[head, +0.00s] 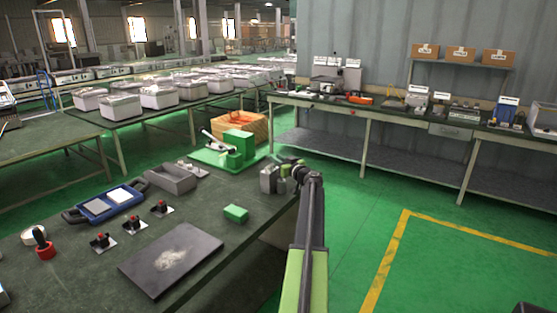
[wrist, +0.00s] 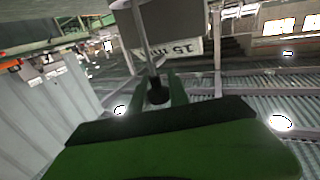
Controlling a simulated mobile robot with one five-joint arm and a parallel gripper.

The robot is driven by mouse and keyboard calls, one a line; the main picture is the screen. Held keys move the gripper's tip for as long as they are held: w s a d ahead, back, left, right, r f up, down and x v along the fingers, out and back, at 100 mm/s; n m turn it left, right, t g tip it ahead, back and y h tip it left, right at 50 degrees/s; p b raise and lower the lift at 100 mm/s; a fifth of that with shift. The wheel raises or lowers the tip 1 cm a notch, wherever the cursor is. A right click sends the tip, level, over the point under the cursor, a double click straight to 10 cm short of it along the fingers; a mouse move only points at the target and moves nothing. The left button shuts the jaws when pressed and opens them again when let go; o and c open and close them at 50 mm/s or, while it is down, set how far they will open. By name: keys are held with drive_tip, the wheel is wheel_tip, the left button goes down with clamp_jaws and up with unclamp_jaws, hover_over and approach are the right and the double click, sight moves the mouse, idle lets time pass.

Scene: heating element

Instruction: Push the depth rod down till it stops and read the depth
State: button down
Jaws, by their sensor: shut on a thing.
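My gripper (head: 290,164) is at the right edge of the dark workbench, just above and beside small grey blocks (head: 268,180). In the wrist view, my green jaws (wrist: 162,92) are close together around the dark end of a thin grey rod (wrist: 143,35), which looks like the depth rod. In the head view the rod is too small to make out. No depth reading is legible.
A green fixture (head: 233,148) and an open grey tray (head: 171,178) stand on the bench (head: 215,207) left of my gripper. Floor to the right is clear.

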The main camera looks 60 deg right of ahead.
drive_tip(key=shift+f, duration=0.6)
drive_tip(key=c, duration=1.2)
unclamp_jaws()
drive_tip(key=shift+c, duration=0.2)
drive_tip(key=shift+s, duration=0.1)
drive_tip(key=v, duration=1.7)
drive_tip(key=shift+s+a, duration=0.1)
